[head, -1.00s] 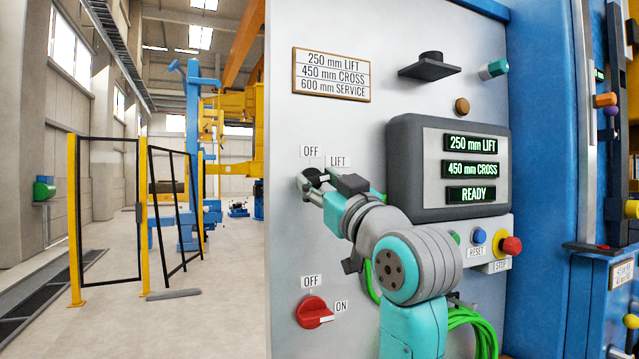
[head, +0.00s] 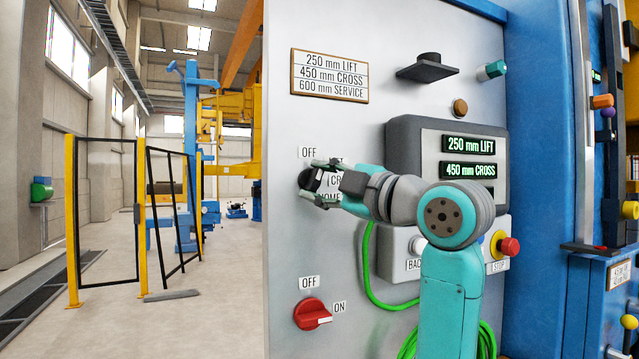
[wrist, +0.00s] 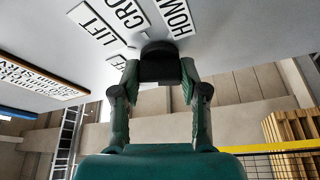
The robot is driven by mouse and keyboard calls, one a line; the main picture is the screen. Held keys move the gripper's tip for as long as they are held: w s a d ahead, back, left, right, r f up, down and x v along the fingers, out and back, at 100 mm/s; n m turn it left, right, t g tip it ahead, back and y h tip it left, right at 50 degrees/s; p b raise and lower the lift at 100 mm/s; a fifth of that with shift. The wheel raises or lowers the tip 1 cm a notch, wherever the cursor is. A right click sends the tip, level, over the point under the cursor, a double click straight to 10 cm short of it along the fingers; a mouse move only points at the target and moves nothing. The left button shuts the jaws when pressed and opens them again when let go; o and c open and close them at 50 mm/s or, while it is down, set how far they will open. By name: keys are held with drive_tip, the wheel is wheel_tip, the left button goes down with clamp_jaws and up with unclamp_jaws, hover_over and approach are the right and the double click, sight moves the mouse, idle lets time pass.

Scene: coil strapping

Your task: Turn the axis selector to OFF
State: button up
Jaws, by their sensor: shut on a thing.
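The axis selector is a black knob (head: 307,180) on the grey panel, at the left below the OFF label (head: 309,152). My gripper (head: 316,182) reaches it from the right, with its fingers closed on the knob's sides. In the wrist view the black knob (wrist: 160,64) sits between the two green fingertips of my gripper (wrist: 160,80). The LIFT (wrist: 98,25), CROSS (wrist: 130,18) and HOME (wrist: 177,14) labels lie around the knob, with CROSS cut off. Which label the knob points at cannot be told.
A red OFF/ON switch (head: 312,314) sits below on the panel (head: 340,240). A grey display box (head: 404,150) is to the right, partly behind my arm. A red stop button (head: 510,246) and green cable (head: 372,280) are nearby. Open floor lies left.

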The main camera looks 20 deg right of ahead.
drive_tip(key=shift+n+g, duration=0.9)
drive_tip(key=shift+n, duration=1.4)
drive_tip(key=shift+h, duration=0.3)
drive_tip(key=o, duration=1.1)
drive_tip(key=shift+o, duration=0.2)
drive_tip(key=shift+r, duration=0.1)
drive_tip(key=v, duration=1.2)
drive_tip(key=shift+d, duration=0.15)
